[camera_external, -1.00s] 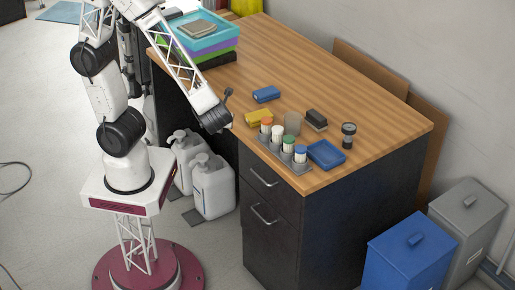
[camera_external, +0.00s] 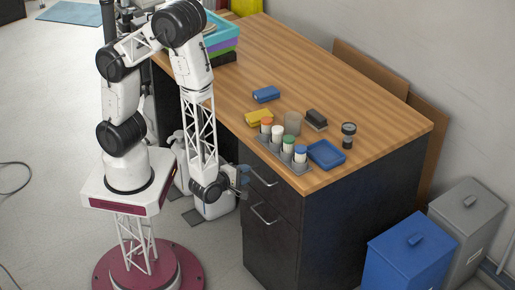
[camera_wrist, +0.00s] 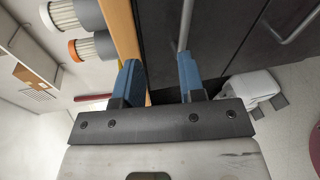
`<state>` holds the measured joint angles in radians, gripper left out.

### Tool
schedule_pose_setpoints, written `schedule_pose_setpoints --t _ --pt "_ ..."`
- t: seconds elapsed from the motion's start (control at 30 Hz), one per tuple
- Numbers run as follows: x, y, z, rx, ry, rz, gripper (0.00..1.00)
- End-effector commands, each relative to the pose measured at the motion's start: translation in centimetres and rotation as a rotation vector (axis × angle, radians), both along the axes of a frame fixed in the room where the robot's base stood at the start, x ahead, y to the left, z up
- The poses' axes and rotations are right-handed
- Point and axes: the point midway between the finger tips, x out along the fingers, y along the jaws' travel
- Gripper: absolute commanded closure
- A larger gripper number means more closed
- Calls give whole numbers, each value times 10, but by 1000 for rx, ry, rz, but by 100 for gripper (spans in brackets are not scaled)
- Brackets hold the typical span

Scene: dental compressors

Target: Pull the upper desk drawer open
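The upper desk drawer (camera_external: 283,198) has a dark front and sits flush with the desk, so it looks shut. Its metal bar handle (camera_external: 264,178) lies just right of my gripper (camera_external: 244,180), which is low at the desk's front. In the wrist view my gripper (camera_wrist: 158,66) has its two blue fingers spread apart with nothing held between them. The upper handle (camera_wrist: 186,24) shows there beyond the right finger's tip, roughly in line with it. I cannot tell whether they touch. The upper drawer's dark front (camera_wrist: 158,30) lies ahead of the fingers.
The lower drawer's handle (camera_external: 264,214) is below. The wooden desktop (camera_external: 330,95) carries a grey rack of capped bottles (camera_external: 285,157) near the front edge and a blue tray (camera_external: 326,154). Blue and grey bins stand at right.

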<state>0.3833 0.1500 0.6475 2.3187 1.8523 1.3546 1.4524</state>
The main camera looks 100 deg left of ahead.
Motion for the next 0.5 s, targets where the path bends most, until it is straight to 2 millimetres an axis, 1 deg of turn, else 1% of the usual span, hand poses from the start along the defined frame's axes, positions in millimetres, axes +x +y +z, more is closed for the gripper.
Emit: schedule_pose_setpoints --t 0.03,0.2,0.5 --pt "0 -4 -9 27 32 -40 63" --pt "1 -14 -25 84 94 -128 63" --pt "1 -17 -28 97 107 -148 63"
